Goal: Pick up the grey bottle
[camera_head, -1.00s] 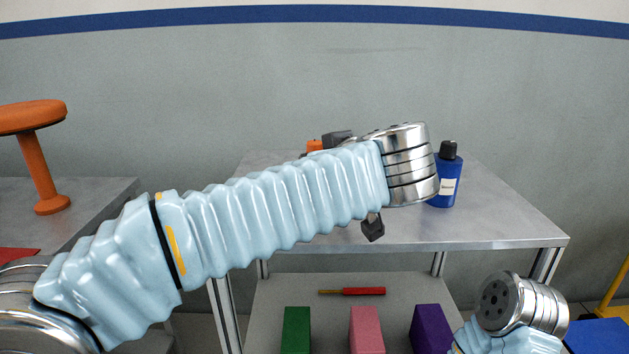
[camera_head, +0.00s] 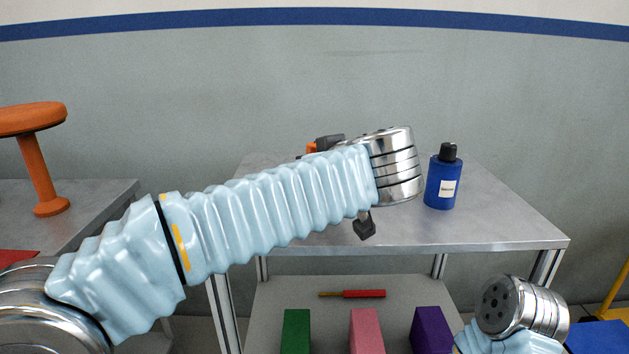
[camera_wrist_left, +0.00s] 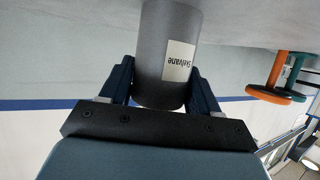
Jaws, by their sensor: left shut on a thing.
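In the left wrist view, the grey bottle (camera_wrist_left: 165,55) with a white label sits between the two dark fingers of my left gripper (camera_wrist_left: 162,88). The gripper is shut on it. The label reads upside down in this view, and the bottle's far end is cut off by the picture's top edge. In the head view, my left arm covers most of the gripper and bottle over the table; I cannot tell there whether the bottle touches the tabletop. My right wrist shows at the lower right, but its gripper is out of view.
A blue bottle (camera_head: 442,180) with a black cap stands on the grey table (camera_head: 490,225), right of my left wrist. An orange thing (camera_head: 311,148) is partly hidden behind my arm. The lower shelf holds a red screwdriver (camera_head: 363,294) and green, pink and purple blocks.

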